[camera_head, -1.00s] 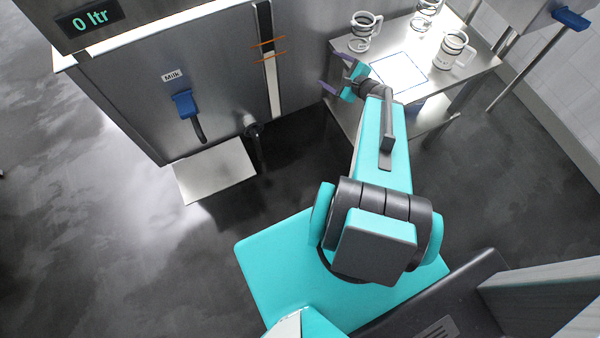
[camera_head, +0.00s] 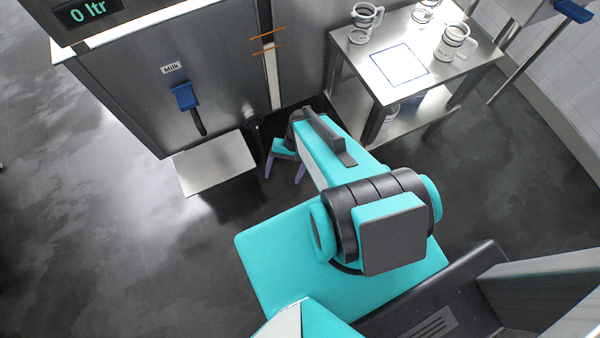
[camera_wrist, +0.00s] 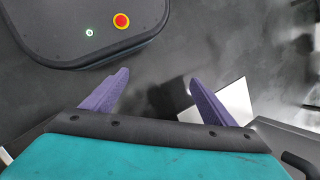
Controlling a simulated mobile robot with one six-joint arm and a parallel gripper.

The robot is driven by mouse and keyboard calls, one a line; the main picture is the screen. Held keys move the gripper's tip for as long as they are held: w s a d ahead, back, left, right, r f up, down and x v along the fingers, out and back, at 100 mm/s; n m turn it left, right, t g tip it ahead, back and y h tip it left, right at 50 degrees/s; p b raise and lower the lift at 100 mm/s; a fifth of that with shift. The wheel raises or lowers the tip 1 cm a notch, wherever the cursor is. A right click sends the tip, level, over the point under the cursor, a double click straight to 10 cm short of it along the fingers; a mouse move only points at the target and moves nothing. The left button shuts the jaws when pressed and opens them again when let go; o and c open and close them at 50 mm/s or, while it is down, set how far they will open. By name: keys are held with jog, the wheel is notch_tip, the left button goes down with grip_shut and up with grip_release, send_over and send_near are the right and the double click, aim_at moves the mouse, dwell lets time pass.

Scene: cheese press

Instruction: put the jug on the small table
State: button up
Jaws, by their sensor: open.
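The small steel table (camera_head: 372,84) stands at the upper right in the head view, with a white, dark-outlined square (camera_head: 400,66) on its top. Three light jugs with dark markings stand around the square: one at the back left (camera_head: 363,24), one at the far edge (camera_head: 427,10), partly cut off, and one at the right (camera_head: 454,44). Which jug is meant, I cannot tell. My gripper (camera_head: 284,172) is open and empty, to the left of the table and well apart from the jugs. Its two purple fingers are spread in the wrist view (camera_wrist: 157,84).
The steel milk machine (camera_head: 130,85) stands at the left, with a blue-handled tap (camera_head: 185,97) and a bright low plate (camera_head: 214,162) below. That plate seems to show in the wrist view (camera_wrist: 238,100). Something partly hidden sits on the table's lower shelf (camera_head: 425,112). Dark floor (camera_head: 120,240) is clear at left.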

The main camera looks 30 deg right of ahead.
jog(key=s+d+f+n+g+h, duration=0.1)
jog(key=s+d+n+g+h, duration=0.1)
jog(key=s+n, duration=0.4)
jog(key=shift+s+d+f+g+h, duration=0.15)
jog(key=shift+s+f+g+h, duration=0.4)
jog(key=shift+s+h, duration=0.9)
jog(key=shift+r, duration=0.15)
